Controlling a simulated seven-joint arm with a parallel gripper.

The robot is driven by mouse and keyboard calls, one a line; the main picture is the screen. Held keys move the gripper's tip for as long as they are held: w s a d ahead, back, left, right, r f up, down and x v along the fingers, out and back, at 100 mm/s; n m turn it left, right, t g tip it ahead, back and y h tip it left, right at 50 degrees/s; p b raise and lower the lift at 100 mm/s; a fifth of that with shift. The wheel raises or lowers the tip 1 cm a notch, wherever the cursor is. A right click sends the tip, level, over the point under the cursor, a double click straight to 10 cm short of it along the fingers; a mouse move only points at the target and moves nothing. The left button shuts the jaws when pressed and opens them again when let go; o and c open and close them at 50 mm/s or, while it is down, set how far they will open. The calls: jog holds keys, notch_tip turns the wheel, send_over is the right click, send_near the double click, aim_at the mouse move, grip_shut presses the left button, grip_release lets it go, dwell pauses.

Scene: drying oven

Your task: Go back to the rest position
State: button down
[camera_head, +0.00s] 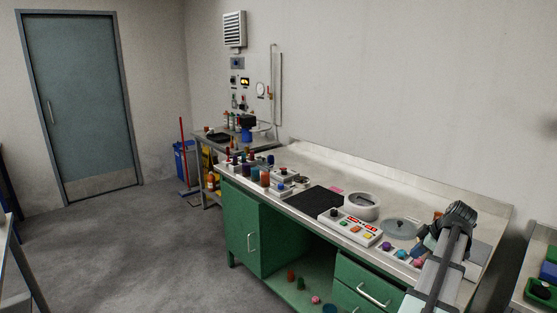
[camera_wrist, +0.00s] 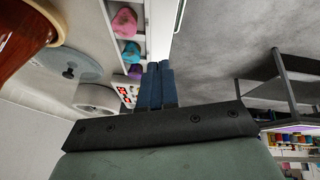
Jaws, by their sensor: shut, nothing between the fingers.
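My gripper (camera_wrist: 158,82) shows in the wrist view with its two blue fingers together and nothing between them. In the head view my arm reaches over the right end of the bench (camera_head: 320,160), and its end is partly hidden behind my own links. A white round vessel (camera_head: 362,206) stands on the bench, with a grey round lid (camera_head: 399,228) lying to its right. A white control panel (camera_head: 350,228) with coloured buttons is in front of them. The vessel (camera_wrist: 97,97) and lid (camera_wrist: 68,65) also show in the wrist view.
Pink (camera_wrist: 124,22), teal (camera_wrist: 131,52) and purple (camera_wrist: 135,72) lumps lie along the bench's front edge. A large brown-red object (camera_wrist: 22,35) is close at the wrist view's upper left. A black mat (camera_head: 316,201) lies left of the panel. Open floor (camera_head: 130,250) lies left of the bench.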

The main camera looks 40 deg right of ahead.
jog(key=w+a+f+m+g+y, duration=0.1)
jog(key=w+a+f, duration=0.7)
jog(key=w+a, duration=0.45)
jog(key=w+a+f+m+g+y, duration=0.1)
jog(key=w+a+f, duration=0.6)
jog(key=w+a, duration=0.55)
jog(key=w+a+f+g, duration=0.1)
jog(key=w+a+f, duration=0.25)
jog(key=a, duration=0.65)
jog(key=w+a+f+g, duration=0.15)
jog(key=a+f, duration=0.35)
jog(key=a, duration=0.5)
jog(key=w+a+f+g, duration=0.1)
jog(key=w+a+f, duration=0.25)
jog(key=a, duration=0.65)
jog(key=s+a+f+m+h, duration=0.1)
jog(key=s+a+f, duration=0.1)
jog(key=a, duration=0.4)
jog(key=s+a+f, duration=0.2)
jog(key=a, duration=0.4)
jog(key=s+f+g, duration=0.3)
jog(key=s+f, duration=0.7)
jog(key=s, duration=0.4)
jog(key=s+f+g, duration=0.4)
jog(key=s+f, duration=0.7)
jog(key=s, duration=0.4)
jog(key=shift+s+a, duration=0.15)
jog(key=shift+s, duration=0.1)
